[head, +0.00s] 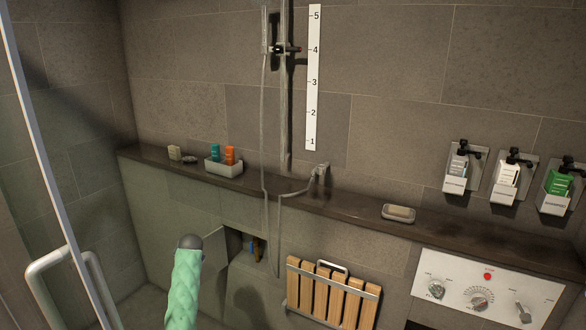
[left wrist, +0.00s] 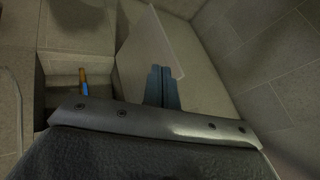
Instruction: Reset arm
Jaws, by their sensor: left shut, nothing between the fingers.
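My left arm comes up from the bottom of the head view in a mint-green sleeve with a dark grey end. Its gripper fingers are hidden in that view. In the left wrist view my left gripper (left wrist: 162,88) shows as two blue-grey fingers side by side, shut with nothing between them. The fingers appear in front of a pale open door panel (left wrist: 146,50); I cannot tell whether they touch it. The panel also shows in the head view (head: 226,258), beside an open wall niche (head: 243,262). My right gripper is in neither view.
The niche holds a small blue and orange item (left wrist: 83,82). A folded wooden seat (head: 330,293) is right of it. A ledge (head: 330,205) carries a bottle tray (head: 223,168) and a soap dish (head: 398,215). A glass door handle (head: 45,272) stands at left.

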